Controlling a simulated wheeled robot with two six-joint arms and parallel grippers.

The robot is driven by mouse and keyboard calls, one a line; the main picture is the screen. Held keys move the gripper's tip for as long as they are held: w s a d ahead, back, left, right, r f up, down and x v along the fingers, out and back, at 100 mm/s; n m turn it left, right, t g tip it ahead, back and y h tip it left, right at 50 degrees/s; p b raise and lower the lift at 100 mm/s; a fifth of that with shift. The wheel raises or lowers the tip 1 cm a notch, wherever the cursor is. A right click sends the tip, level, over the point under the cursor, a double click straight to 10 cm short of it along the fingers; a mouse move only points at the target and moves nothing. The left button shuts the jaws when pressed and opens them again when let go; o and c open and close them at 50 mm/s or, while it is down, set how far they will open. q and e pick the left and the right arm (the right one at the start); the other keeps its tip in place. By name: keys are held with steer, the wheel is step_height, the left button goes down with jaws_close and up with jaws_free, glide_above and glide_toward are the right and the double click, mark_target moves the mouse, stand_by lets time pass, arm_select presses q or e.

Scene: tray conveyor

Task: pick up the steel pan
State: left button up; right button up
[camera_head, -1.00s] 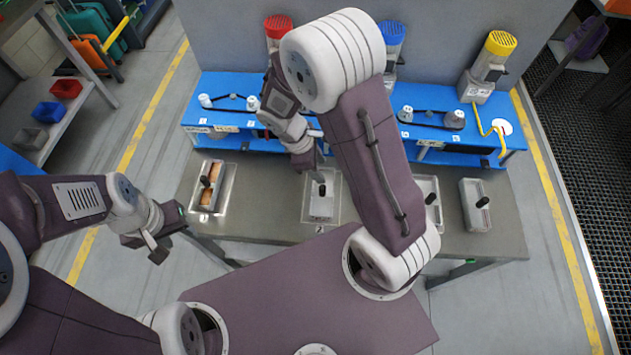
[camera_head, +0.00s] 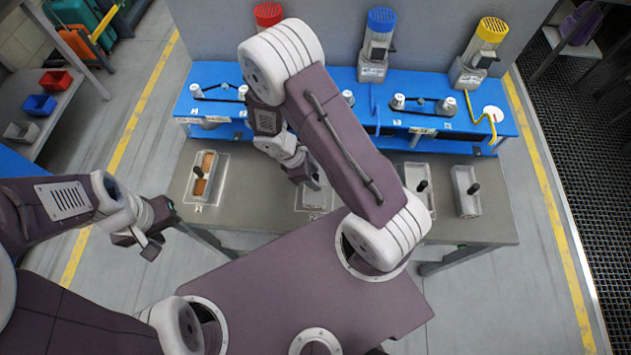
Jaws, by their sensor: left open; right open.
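Several shallow steel pans with dark upright knobs stand in a row on the grey table. The leftmost pan (camera_head: 218,180) has orange-brown contents. The second pan (camera_head: 302,198) is mostly hidden behind my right gripper (camera_head: 313,183), which is open and low over it; I cannot tell whether they touch. A third pan (camera_head: 424,199) and a fourth pan (camera_head: 468,207) stand to the right. I cannot tell which one the task means. My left gripper (camera_head: 147,243) is open and empty, off the table's left side.
A blue raised bench (camera_head: 455,128) with pulleys and red-, blue- and yellow-capped motors runs along the table's back. The grey table (camera_head: 255,205) has bare room between the pans. A shelf with small bins (camera_head: 40,104) stands at the far left.

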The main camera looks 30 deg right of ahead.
steer(key=shift+x, duration=0.95)
steer(key=shift+w, duration=0.1)
jaws_close()
stand_by(0.5)
